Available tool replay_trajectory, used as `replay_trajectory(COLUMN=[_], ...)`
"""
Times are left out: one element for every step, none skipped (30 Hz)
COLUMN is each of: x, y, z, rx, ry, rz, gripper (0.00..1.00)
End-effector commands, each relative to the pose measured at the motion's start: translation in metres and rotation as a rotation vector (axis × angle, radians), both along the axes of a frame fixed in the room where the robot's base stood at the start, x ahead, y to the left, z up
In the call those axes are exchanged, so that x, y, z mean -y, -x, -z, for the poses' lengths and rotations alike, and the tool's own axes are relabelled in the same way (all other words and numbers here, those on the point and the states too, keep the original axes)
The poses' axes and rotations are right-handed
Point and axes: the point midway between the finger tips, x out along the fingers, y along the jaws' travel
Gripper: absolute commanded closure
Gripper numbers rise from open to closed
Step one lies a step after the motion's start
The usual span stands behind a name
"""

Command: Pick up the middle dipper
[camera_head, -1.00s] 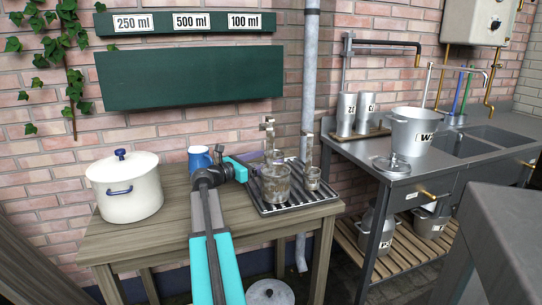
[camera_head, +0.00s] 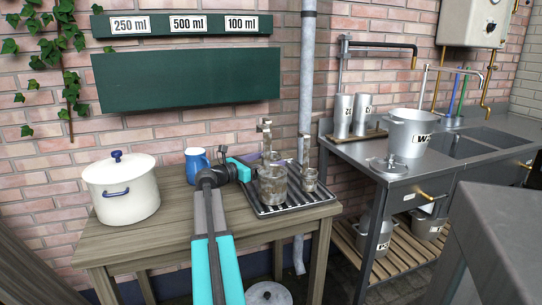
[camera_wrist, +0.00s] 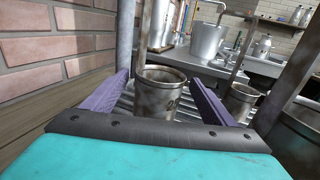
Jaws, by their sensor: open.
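Metal dippers with tall upright handles stand on a ribbed black tray (camera_head: 270,211). A large dipper (camera_head: 272,190) is at the front, and a small one (camera_head: 310,180) is to its right. Another dipper (camera_wrist: 160,92) is between and just beyond my open fingers in the wrist view, upright and apparently untouched; in the head view it is mostly hidden behind the large one. My gripper (camera_wrist: 158,78) is open, with purple fingers either side of that dipper. The small dipper (camera_wrist: 241,102) also shows right of my fingers, and the large one (camera_wrist: 296,125) is cut off at the right edge.
A white lidded pot (camera_head: 122,190) and a blue mug (camera_head: 196,162) stand on the wooden table (camera_head: 160,240). A brick wall and a grey pipe (camera_head: 307,80) are close behind the tray. A steel sink counter (camera_head: 470,140) stands to the right.

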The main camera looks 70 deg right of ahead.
Motion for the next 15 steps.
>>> replay_trajectory(x=[0.0,0.0,0.001,0.002,0.003,0.006,0.008,0.01,0.014,0.017,0.02,0.025,0.028,0.031,0.035], y=[0.0,0.0,0.001,0.001,0.002,0.003,0.005,0.006,0.008,0.009,0.011,0.014,0.016,0.018,0.02], z=[0.0,0.0,0.0,0.0,0.001,0.001,0.002,0.002,0.003,0.003,0.003,0.004,0.004,0.004,0.003], rx=[0.0,0.0,0.0,0.0,0.0,0.0,0.0,0.0,0.0,0.0,0.0,0.0,0.0,0.001,0.001], ry=[0.0,0.0,0.0,0.0,0.0,0.0,0.0,0.0,0.0,0.0,0.0,0.0,0.0,0.001,0.001], rz=[0.0,0.0,0.001,0.001,0.001,0.002,0.002,0.002,0.002,0.001,0.002,0.003,0.003,0.003,0.002], gripper=[0.21,0.21,0.21,0.21,0.21,0.21,0.21,0.21,0.21,0.21,0.21,0.21,0.21,0.21,0.21])
